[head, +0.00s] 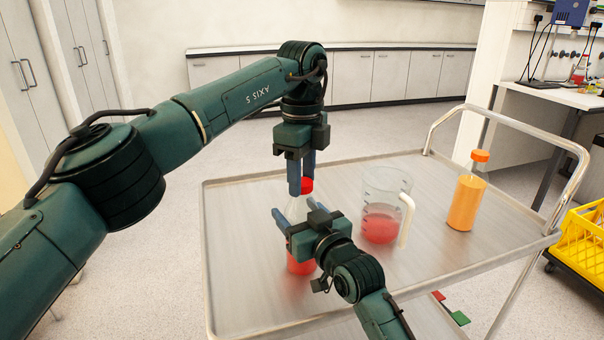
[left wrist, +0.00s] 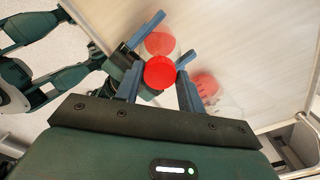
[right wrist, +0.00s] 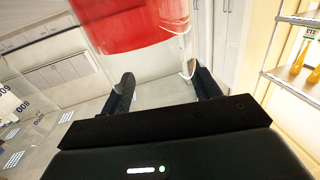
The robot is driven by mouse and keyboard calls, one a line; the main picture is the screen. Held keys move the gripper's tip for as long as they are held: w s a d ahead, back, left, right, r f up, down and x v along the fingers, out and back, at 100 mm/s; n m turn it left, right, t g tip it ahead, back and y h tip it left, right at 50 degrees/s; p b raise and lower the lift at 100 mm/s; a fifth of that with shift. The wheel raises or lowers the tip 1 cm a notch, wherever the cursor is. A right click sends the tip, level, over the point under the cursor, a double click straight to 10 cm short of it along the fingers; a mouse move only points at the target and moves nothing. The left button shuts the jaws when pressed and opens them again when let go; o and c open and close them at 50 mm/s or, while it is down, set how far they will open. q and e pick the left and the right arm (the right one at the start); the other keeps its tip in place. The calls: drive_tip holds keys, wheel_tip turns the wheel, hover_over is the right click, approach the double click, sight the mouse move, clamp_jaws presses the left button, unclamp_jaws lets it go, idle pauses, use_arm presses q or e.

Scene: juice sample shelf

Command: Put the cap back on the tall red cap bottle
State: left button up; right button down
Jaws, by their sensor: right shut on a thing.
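The tall clear bottle with red juice (head: 300,265) stands upright on the metal cart, partly behind my right gripper (head: 298,212), which is shut on its body. The right wrist view shows the bottle's glass and red juice (right wrist: 125,25) between the fingers. The red cap (head: 307,185) is at the top of the bottle; whether it is seated on the neck cannot be told. My left gripper (head: 301,187) points straight down over it. In the left wrist view the cap (left wrist: 160,72) lies between the two fingers, which appear slightly apart from it.
A clear jug (head: 388,190) with red juice stands right of the bottle on the cart (head: 240,300). An orange juice bottle (head: 467,203) with an orange cap stands further right. A yellow crate (head: 585,245) is beyond the cart's right side. The cart's left part is clear.

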use_arm(q)
drive_tip(key=c, duration=0.6)
drive_tip(key=m, duration=0.6)
drive_tip(key=shift+m, duration=0.4)
drive_tip(key=m, duration=0.8)
drive_tip(key=shift+m, duration=0.3)
drive_tip(key=m, duration=1.5)
drive_tip(key=shift+m, duration=0.3)
drive_tip(key=o, duration=1.1)
